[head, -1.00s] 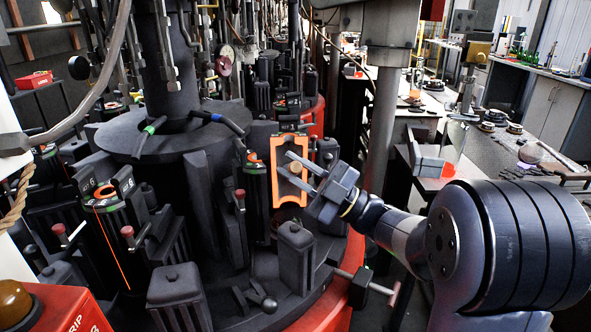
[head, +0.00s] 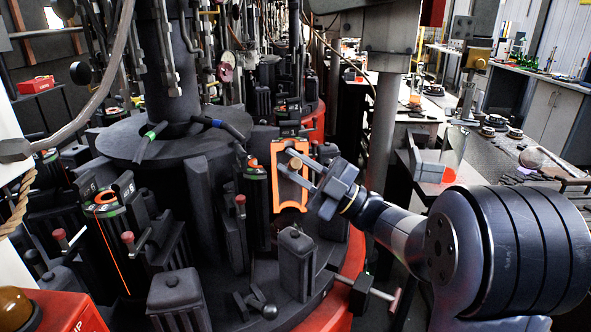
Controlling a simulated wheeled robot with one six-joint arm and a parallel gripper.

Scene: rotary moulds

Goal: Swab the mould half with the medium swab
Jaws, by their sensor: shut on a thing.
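The mould half (head: 291,205) stands upright on the machine at centre, its face edged in bright orange. My gripper (head: 287,162) comes in from the right, with its two fingers in front of the upper part of that face. It is shut on a slim thing, most likely the medium swab, which hardly shows between the fingers. I cannot tell whether it touches the mould face. Two other dark swabs lie on the round grey plate (head: 115,143), one with a green band (head: 150,134) and one with a blue band (head: 217,124).
Dark mould blocks (head: 297,262) stand close in front of and below my gripper. Red-knobbed handles (head: 240,199) rise at left. A grey column (head: 384,130) stands behind my arm. Benches with tools (head: 545,95) lie at far right.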

